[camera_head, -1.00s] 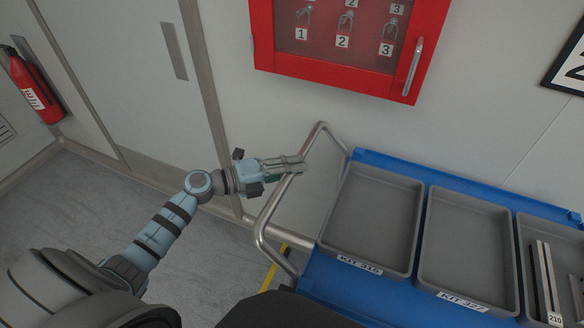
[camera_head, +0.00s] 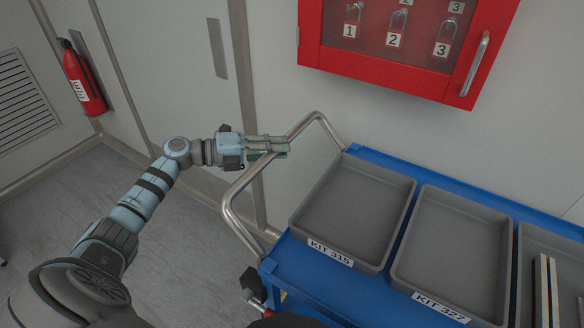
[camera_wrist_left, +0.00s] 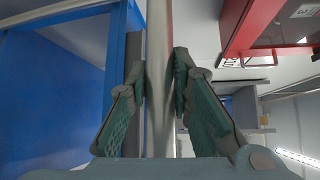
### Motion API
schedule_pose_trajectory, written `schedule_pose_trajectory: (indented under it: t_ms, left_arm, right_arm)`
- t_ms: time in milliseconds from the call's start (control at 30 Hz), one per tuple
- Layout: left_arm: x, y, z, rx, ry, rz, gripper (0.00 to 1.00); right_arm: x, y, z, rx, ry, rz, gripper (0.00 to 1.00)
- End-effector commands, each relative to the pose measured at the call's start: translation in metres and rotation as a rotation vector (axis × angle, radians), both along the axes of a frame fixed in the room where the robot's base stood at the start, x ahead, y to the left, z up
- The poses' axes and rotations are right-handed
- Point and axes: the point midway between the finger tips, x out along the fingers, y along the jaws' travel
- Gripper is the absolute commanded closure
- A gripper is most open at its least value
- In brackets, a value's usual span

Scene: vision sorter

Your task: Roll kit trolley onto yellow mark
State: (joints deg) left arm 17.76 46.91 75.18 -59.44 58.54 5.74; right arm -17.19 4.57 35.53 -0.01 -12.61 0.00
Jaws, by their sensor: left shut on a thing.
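The kit trolley has a blue top (camera_head: 290,268) carrying grey trays and a silver tubular handle (camera_head: 232,203) at its left end. My left gripper (camera_head: 288,147) is shut on the upper part of the handle bar. In the left wrist view, the handle bar (camera_wrist_left: 159,60) runs between the two fingers of my left gripper (camera_wrist_left: 159,85), with the blue trolley frame (camera_wrist_left: 90,90) beside it. The yellow mark is almost wholly hidden in the head view. My right gripper is not in view.
A red padlock cabinet (camera_head: 400,50) hangs on the wall above the trolley. A grey door (camera_head: 165,60) and a red fire extinguisher (camera_head: 83,80) are at the left. Grey trays labelled KIT 315 (camera_head: 350,215) and KIT 327 (camera_head: 450,245) sit on top. Open floor (camera_head: 50,220) lies at the lower left.

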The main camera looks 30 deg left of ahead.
Motion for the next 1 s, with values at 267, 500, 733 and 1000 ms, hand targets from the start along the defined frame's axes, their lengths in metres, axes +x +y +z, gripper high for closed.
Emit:
schedule_pose_trajectory:
  t_ms: [267, 500, 733, 1000]
  left_arm:
    - [0.000, 0.042, -0.005, 0.001, 0.000, 0.004, 1.00]
    - [-0.001, 0.058, -0.003, 0.000, 0.003, 0.002, 1.00]
    - [-0.001, 0.061, -0.001, 0.001, 0.004, 0.000, 1.00]
    - [-0.001, 0.061, -0.001, 0.001, 0.004, -0.001, 0.77]
  right_arm:
    - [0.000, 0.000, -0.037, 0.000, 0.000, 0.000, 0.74]
    - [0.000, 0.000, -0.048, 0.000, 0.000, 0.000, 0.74]
    - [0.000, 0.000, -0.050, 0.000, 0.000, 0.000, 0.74]
    - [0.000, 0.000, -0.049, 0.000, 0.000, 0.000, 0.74]
